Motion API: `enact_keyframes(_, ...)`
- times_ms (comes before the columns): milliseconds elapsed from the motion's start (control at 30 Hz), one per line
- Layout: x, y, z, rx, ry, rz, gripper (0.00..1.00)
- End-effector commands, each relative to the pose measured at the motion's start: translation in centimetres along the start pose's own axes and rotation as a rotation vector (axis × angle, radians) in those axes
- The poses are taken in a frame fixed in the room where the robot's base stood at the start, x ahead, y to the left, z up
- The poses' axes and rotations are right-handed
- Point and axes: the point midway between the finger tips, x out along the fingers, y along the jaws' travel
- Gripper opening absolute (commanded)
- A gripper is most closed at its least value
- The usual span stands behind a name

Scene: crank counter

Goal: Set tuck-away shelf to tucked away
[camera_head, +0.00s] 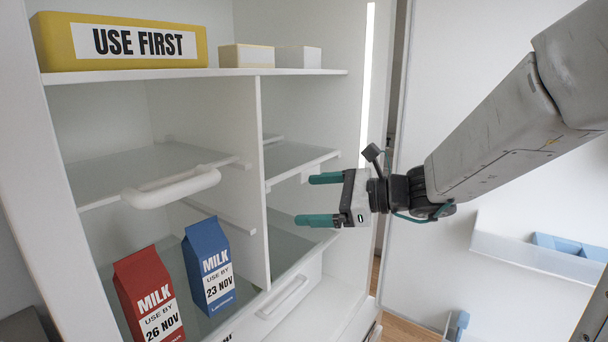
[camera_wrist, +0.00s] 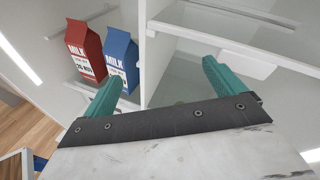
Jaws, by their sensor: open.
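The shelf I take for the tuck-away shelf is a glass shelf (camera_head: 130,172) in the left compartment of the white cabinet. A thick white handle (camera_head: 172,187) stands out at its front edge, above the milk cartons. My gripper (camera_head: 310,199) is open and empty, with teal fingers pointing left. In the picture it lies to the right of the handle, in front of the right compartment, apart from the handle. In the wrist view my open gripper (camera_wrist: 160,84) shows no object between its fingers. I cannot clearly make out the handle there.
A red milk carton (camera_head: 148,295) and a blue one (camera_head: 208,262) stand below the shelf. A divider (camera_head: 253,180) separates a second glass shelf (camera_head: 290,157) at right. A yellow USE FIRST box (camera_head: 120,42) is on top. A drawer handle (camera_head: 282,298) is below. An open door (camera_head: 500,150) stands right.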

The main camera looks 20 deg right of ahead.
Motion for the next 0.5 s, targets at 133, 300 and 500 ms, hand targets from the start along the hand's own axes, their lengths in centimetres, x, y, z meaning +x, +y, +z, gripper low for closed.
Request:
enact_keyframes(133,-0.9,-6.2,-2.3,0.242,-0.084,-0.221,0.95)
enact_keyframes(300,-1.5,-9.1,-3.5,0.356,-0.133,-0.33,0.95)
enact_keyframes(500,0.9,-10.2,-3.3,0.366,-0.139,-0.337,0.95)
